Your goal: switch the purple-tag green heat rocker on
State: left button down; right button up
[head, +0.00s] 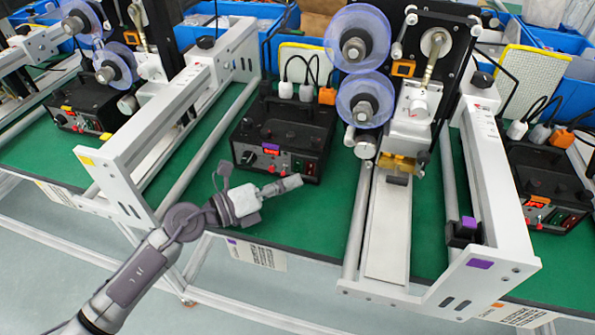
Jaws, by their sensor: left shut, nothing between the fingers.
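The black control box with the purple tag (271,148) stands on the green table in the middle of the head view. Its front has a dark knob, small red toggles and, at the right end, small rockers. The green heat rocker (311,168) is among these; it is too small to tell which way it is tipped. My left gripper (297,182) is shut and empty. Its fingertips point right, in front of and just below the rockers in the picture; I cannot tell whether they touch the box. My right gripper is not in view.
A coder machine with clear blue reels (357,38) and a white frame stands right of the box. Another white frame (170,120) stands left. Similar black boxes sit at far left (85,105) and far right (545,185). Cables rise behind the box. Green table shows before it.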

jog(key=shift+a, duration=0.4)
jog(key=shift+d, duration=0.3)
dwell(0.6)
pick_arm(q)
jog(key=shift+w, duration=0.1)
jog(key=shift+w+d, duration=0.1)
jog(key=shift+w, duration=0.25)
jog(key=shift+w+d+f, duration=0.1)
jog(key=shift+w, duration=0.15)
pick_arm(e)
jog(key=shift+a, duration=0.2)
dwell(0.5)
pick_arm(q)
jog(key=shift+s, duration=0.1)
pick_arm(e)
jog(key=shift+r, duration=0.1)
pick_arm(q)
jog(key=shift+s+a+p, duration=0.25)
jog(key=shift+s+p, duration=0.25)
jog(key=shift+s, duration=0.15)
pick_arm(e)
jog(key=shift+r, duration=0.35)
